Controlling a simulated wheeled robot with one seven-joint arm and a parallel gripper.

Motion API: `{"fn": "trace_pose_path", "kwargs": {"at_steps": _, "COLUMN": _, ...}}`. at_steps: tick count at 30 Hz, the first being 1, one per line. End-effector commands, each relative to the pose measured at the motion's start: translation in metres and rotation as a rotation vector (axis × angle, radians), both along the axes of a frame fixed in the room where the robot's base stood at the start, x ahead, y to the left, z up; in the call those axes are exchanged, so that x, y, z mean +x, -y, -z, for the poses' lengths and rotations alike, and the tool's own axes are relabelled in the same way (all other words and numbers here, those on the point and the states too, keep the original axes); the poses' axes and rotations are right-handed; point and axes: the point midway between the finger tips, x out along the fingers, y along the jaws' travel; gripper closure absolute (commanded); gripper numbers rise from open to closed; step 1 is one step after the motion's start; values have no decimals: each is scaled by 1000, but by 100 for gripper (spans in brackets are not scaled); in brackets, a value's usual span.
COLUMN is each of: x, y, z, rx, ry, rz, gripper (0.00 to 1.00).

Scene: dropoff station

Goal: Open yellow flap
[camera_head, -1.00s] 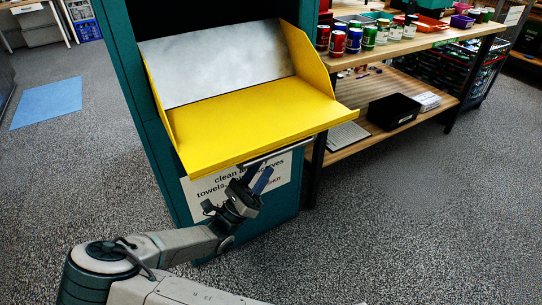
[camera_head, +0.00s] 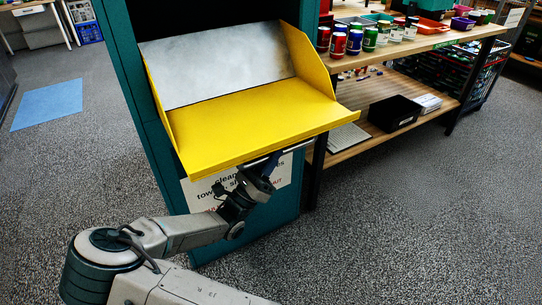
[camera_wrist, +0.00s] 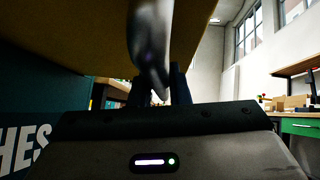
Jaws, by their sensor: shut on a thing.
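The yellow flap (camera_head: 262,118) juts out from the front of a teal cabinet (camera_head: 150,110), with a raised yellow side wall at the right and a grey metal panel (camera_head: 215,65) behind it. A silver bar handle (camera_head: 283,154) runs under its front edge. My gripper (camera_head: 268,166) is below that edge, its fingers shut on the handle. In the wrist view the handle (camera_wrist: 150,45) runs between the dark fingers (camera_wrist: 165,88), with the flap's shaded underside (camera_wrist: 70,35) overhead. The fingertips are partly hidden under the flap in the head view.
A wooden shelf (camera_head: 400,48) with several cans stands right of the cabinet. Its lower level bears a black box (camera_head: 394,113). A white label (camera_head: 205,192) is on the cabinet below the flap, partly behind my arm. The carpet (camera_head: 420,220) at the right is clear.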

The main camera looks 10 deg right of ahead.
Motion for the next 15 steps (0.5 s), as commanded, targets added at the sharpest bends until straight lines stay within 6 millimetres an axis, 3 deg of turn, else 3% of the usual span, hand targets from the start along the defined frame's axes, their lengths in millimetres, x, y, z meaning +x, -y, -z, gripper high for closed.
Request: {"fn": "trace_pose_path", "kwargs": {"at_steps": 15, "x": -3, "y": 1, "z": -34, "rx": -32, "ry": -92, "rz": 1, "gripper": 100}}
